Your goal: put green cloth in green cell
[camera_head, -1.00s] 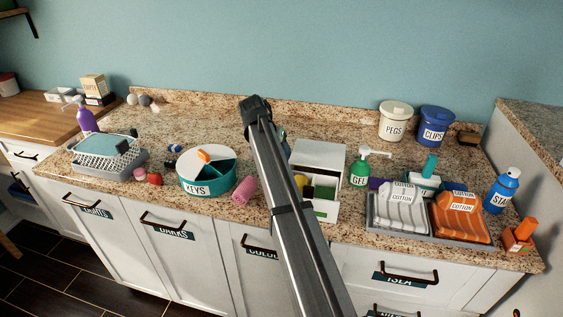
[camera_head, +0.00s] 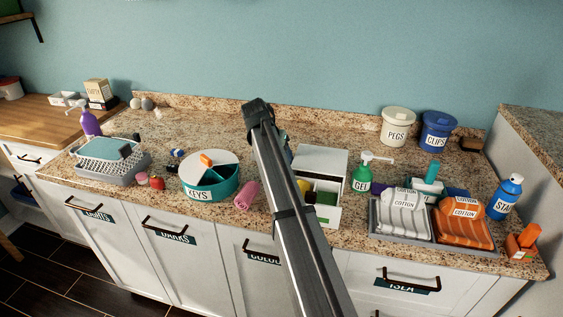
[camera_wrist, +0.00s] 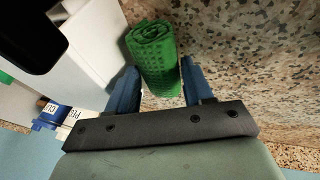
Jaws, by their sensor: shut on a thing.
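The green cloth (camera_wrist: 155,55) is a rolled, textured bundle between the two blue fingers of my gripper (camera_wrist: 155,90) in the wrist view. My gripper is shut on it, above the speckled counter. In the head view my own arm hides the cloth and most of the gripper. A white drawer box (camera_head: 320,160) stands just right of my arm, its drawer (camera_head: 327,217) pulled open. Coloured cells show in the drawer, with a yellow one and a green cell (camera_head: 326,198); my arm covers part of them. The white box (camera_wrist: 95,40) is beside the cloth in the wrist view.
A round KEYS organiser (camera_head: 197,192) and a pink roll (camera_head: 246,195) lie left of my arm. A green GEL bottle (camera_head: 363,175) stands right of the box. A grey tray (camera_head: 405,235) with cotton packs is farther right. The counter behind the organiser is clear.

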